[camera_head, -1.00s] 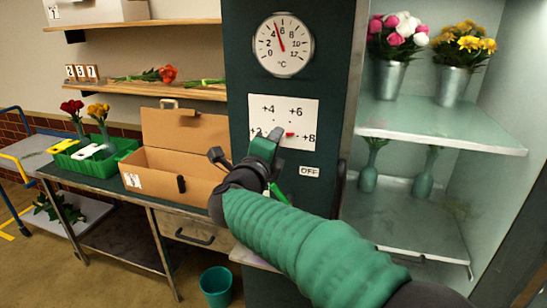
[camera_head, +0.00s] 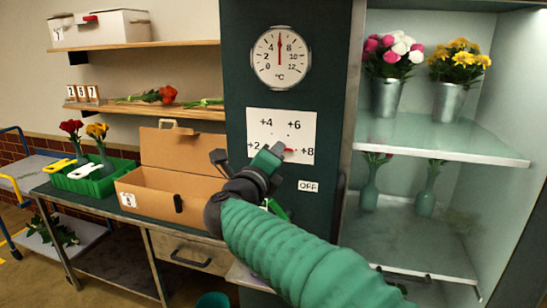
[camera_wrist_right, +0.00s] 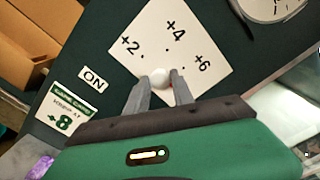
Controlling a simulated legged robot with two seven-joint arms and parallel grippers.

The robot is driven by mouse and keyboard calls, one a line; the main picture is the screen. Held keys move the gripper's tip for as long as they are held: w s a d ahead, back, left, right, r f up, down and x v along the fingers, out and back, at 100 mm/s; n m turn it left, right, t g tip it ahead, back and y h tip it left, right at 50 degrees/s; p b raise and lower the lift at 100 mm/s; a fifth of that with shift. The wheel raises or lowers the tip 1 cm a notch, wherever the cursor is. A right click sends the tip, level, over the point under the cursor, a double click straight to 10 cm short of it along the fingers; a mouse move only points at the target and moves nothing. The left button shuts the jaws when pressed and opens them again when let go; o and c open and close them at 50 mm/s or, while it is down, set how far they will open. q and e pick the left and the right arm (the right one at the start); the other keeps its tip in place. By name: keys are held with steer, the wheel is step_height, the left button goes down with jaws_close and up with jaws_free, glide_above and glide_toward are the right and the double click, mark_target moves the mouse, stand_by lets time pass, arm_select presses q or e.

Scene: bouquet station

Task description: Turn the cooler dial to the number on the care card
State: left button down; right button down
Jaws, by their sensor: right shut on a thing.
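The dial plate (camera_head: 268,124) on the dark green cooler column is white, with +2, +4, +6 and +8 around it. My right gripper (camera_head: 276,150) is at the dial. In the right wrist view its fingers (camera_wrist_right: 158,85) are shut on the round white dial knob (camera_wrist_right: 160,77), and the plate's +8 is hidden. The care card (camera_wrist_right: 62,115), white and green with a large +8, is on the column in that view. My left gripper is not in view.
A round thermometer (camera_head: 281,56) above the plate reads about 6. The cooler shelves (camera_head: 440,140) are right; an open cardboard box (camera_head: 150,196) is left.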

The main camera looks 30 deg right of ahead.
steer(key=c, duration=1.3)
jaws_free()
steer(key=shift+w+a+f, duration=0.1)
steer(key=shift+f, duration=0.2)
steer(key=shift+o, duration=1)
steer(key=shift+r, duration=0.1)
steer(key=shift+r, duration=0.1)
steer(key=v, duration=1.7)
steer(key=shift+b, duration=0.35)
